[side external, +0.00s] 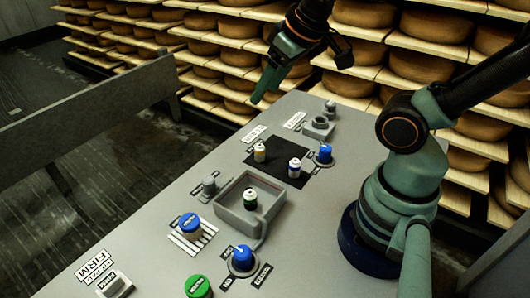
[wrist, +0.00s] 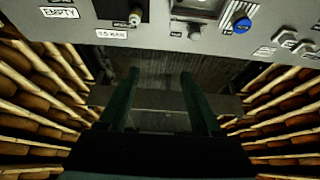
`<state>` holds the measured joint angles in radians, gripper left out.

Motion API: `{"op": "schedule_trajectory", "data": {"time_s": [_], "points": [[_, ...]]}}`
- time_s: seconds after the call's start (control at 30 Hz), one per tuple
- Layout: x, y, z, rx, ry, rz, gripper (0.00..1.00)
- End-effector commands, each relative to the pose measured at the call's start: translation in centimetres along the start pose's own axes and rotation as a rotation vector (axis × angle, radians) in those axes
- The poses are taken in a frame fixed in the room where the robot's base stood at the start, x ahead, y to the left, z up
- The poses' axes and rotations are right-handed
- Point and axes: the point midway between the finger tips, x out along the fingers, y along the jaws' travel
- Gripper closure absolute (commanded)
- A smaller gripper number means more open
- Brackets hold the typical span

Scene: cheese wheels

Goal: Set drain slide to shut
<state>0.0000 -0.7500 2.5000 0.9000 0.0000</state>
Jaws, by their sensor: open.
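My gripper (side external: 265,88) is open and empty. It hangs in the air beyond the far left edge of the grey panel (side external: 150,215) in the side view. In the wrist view its two fingers (wrist: 159,75) are spread apart, with dark floor between them. No label that I can read says drain, so I cannot tell for certain which part is the drain slide. A grey knob (side external: 209,187) stands beside the grey square basin (side external: 224,213). A grey knob also shows at the panel edge in the wrist view (wrist: 194,32).
Small bottles (side external: 295,168) stand on a black mat (side external: 278,153) and in the basin. Blue knobs (side external: 242,259), a green knob (side external: 198,287) and a switch marked FIRM (side external: 114,285) sit on the panel. A rail (side external: 90,110) and cheese shelves (side external: 420,55) lie beyond.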

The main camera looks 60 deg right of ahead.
Motion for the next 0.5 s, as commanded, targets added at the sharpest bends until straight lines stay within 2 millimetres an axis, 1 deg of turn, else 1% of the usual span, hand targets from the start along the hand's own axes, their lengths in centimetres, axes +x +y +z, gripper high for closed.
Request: {"op": "schedule_trajectory", "data": {"time_s": [0.17,0.27,0.37,0.5], "points": [[0.2,-0.2,-0.3,-0.016,-0.014,-0.004,0.31],[0.8,-0.8,-0.9,-0.055,-0.052,-0.013,0.31],[1.8,-1.7,-1.8,-0.119,-0.109,-0.027,0.31],[3.9,-3.3,-3.1,-0.220,-0.195,-0.051,0.31]]}}
